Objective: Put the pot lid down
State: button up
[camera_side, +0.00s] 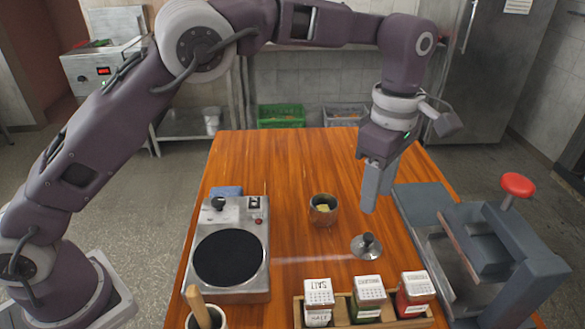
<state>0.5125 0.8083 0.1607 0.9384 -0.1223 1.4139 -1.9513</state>
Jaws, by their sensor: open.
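The pot lid (364,248) is a small grey metal disc with a dark knob. It lies on the wooden table, to the right of and nearer than the pot. The pot (323,210) is small and metallic, stands uncovered on the table, and has something yellowish inside. My gripper (369,207) points down above the lid, apart from it. Its fingers overlap in this view, so the gap between them is hard to see; nothing shows held in it.
A hot plate (226,258) with a black round top stands at the left. A wooden rack (340,312) with several spice containers is at the front. A slicer-like grey machine (490,245) with a red knob stands at the right. The table (270,160) is clear at the back.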

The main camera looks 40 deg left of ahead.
jog(key=s+a+r+m+t+h, duration=0.1)
jog(key=s+a+r+m+t, duration=0.2)
jog(key=s+a+r+m, duration=0.85)
jog(key=s+a+f+m+t, duration=0.1)
jog(key=s+a+f+m, duration=0.1)
jog(key=s+a, duration=0.3)
jog(key=s+a+f+m+t+y, duration=0.1)
jog(key=s+a+m, duration=0.3)
jog(key=s, duration=0.8)
jog(key=shift+s+a+f+t, duration=0.2)
jog(key=shift+a+f+t, duration=0.25)
jog(key=shift+a, duration=0.1)
